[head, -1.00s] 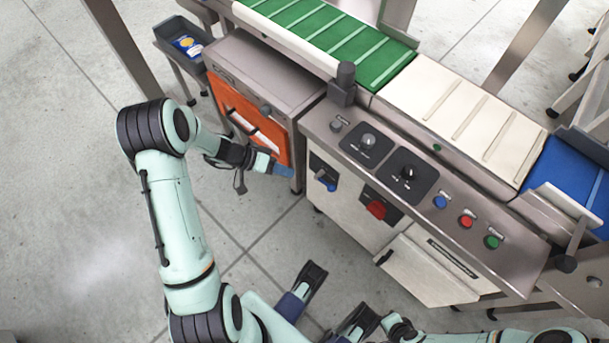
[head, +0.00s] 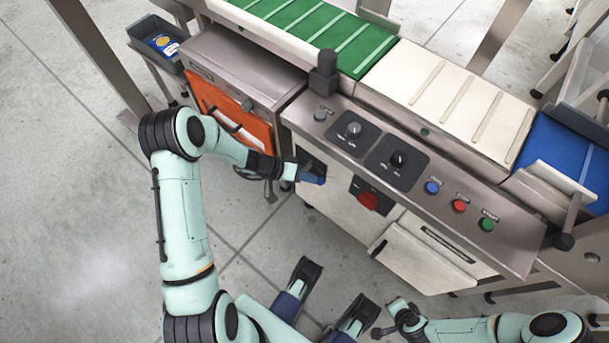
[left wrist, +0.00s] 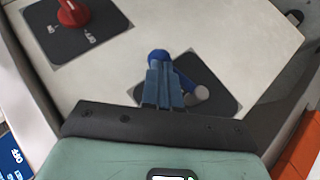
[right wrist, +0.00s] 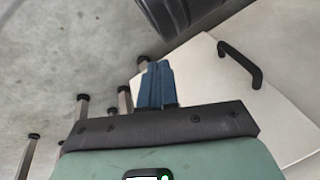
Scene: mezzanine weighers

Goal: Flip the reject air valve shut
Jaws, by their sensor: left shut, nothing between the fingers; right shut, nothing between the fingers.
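The air valve is on a dark square plate (head: 312,161) on the white cabinet front, left of the red rotary switch (head: 368,200). My left gripper (head: 314,179) is shut and empty, right in front of this plate and hiding most of the valve in the head view. In the left wrist view, the valve's blue handle end (left wrist: 158,56) shows just beyond the shut left fingers (left wrist: 163,82), with its grey pivot (left wrist: 197,95) to their right. Whether the fingers touch the handle I cannot tell. My right gripper (right wrist: 155,83) is shut and empty, low over the floor.
A panel above holds two dark knobs (head: 397,158) and blue, red and green buttons (head: 459,206). An orange door (head: 228,112) with a handle is left of the valve. A white door or bin (head: 428,258) juts out at lower right. Open floor lies in front.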

